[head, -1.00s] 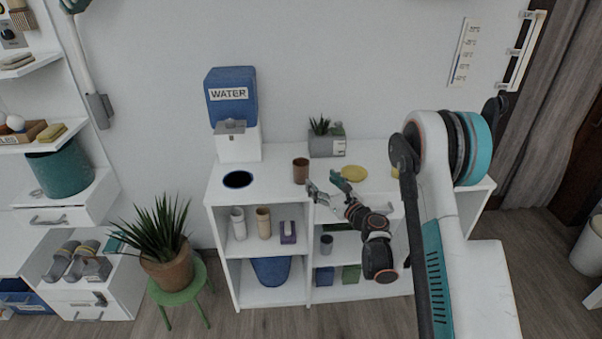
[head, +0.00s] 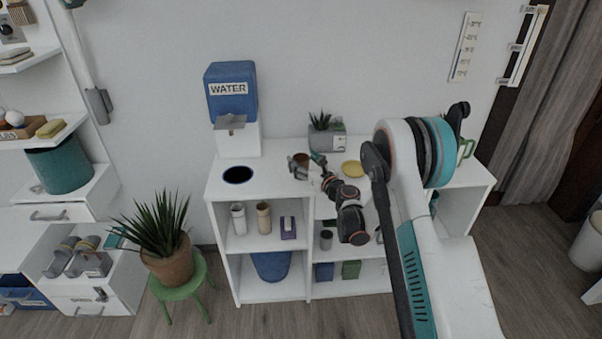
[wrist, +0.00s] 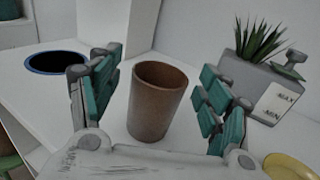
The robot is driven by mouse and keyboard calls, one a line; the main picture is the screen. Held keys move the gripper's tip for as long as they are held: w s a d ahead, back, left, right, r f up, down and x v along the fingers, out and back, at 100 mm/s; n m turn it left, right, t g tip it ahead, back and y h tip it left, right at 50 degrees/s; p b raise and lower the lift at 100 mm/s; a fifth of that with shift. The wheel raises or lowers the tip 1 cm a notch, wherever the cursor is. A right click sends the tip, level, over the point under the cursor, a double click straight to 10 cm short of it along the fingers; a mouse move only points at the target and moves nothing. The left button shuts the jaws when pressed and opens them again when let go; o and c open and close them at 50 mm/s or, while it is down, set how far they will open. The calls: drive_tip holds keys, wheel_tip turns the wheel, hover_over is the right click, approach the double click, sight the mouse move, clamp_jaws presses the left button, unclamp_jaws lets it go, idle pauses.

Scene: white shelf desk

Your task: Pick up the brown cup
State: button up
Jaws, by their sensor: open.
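The brown cup (wrist: 156,103) stands upright on the white desk top. In the wrist view it is between the two open teal-padded fingers of my gripper (wrist: 158,108), with a gap on each side. In the head view the cup (head: 301,159) is partly hidden by my gripper (head: 306,168), whose fingers are on both sides of it.
A grey planter (head: 327,139) stands close behind the cup to the right. A yellow plate (head: 352,169) lies to the right. A blue-rimmed round opening (head: 238,176) and a water dispenser (head: 232,105) are to the left. The wall (head: 350,60) is behind.

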drive_tip(key=shift+x, duration=0.95)
drive_tip(key=shift+d, duration=0.1)
drive_tip(key=c, duration=1.3)
drive_tip(key=shift+o, duration=0.2)
drive_tip(key=shift+r, duration=0.1)
